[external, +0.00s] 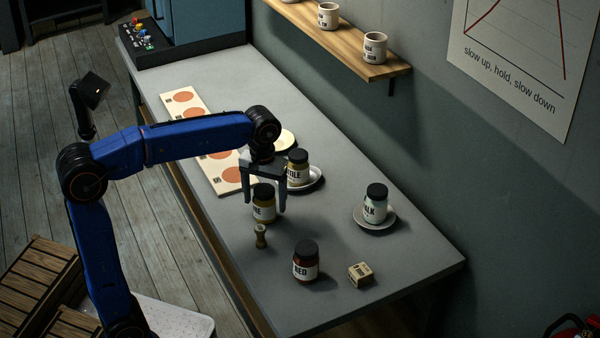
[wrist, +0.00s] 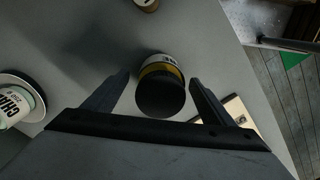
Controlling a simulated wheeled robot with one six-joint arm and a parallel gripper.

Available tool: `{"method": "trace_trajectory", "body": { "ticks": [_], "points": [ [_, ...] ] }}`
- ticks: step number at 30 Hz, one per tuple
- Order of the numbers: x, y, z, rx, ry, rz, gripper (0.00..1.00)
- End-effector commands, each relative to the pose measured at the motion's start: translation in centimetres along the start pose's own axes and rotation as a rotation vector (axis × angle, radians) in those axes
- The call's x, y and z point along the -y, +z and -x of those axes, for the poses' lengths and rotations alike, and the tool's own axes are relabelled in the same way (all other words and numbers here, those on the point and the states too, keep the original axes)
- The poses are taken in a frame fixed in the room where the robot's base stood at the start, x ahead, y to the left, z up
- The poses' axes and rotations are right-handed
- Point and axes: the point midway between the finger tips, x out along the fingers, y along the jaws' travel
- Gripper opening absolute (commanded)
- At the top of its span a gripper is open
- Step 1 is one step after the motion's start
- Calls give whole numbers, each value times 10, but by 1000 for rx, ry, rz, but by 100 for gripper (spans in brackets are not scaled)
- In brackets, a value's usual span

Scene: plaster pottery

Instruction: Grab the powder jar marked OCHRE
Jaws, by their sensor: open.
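A black-lidded jar with a yellow-ochre band (external: 264,210) stands upright on the grey table. Its label is partly covered by a finger; only an ending like "E" shows, so I cannot read OCHRE in full. My gripper (external: 266,203) is open above and around this jar, pointing down. In the wrist view the jar (wrist: 161,88) sits between the two spread fingers of my gripper (wrist: 160,80), with its lid towards me and gaps at both sides. Its label there is turned away and mostly hidden.
A jar ending "TILE" (external: 298,170) stands on a saucer close behind. A CHALK jar (external: 375,205) on a saucer is at right. A RED jar (external: 306,262), a small box (external: 360,274) and a small brass-like piece (external: 261,237) stand in front. A tile board (external: 190,107) lies at left.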

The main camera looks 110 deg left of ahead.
Motion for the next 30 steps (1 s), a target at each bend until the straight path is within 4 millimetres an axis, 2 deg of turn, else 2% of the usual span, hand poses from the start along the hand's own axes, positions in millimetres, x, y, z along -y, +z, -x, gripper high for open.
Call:
{"method": "trace_trajectory", "body": {
  "ticks": [3,6,15,22,23,30],
  "points": [
    [1,-1,-16,2,-1,0,78],
    [1,-1,-25,0,0,0,78],
    [1,-1,-28,0,0,0,78],
    [1,-1,-28,0,0,0,22],
    [0,-1,-28,-1,1,0,20],
    [0,-1,-26,-1,1,0,20]
  ]
}}
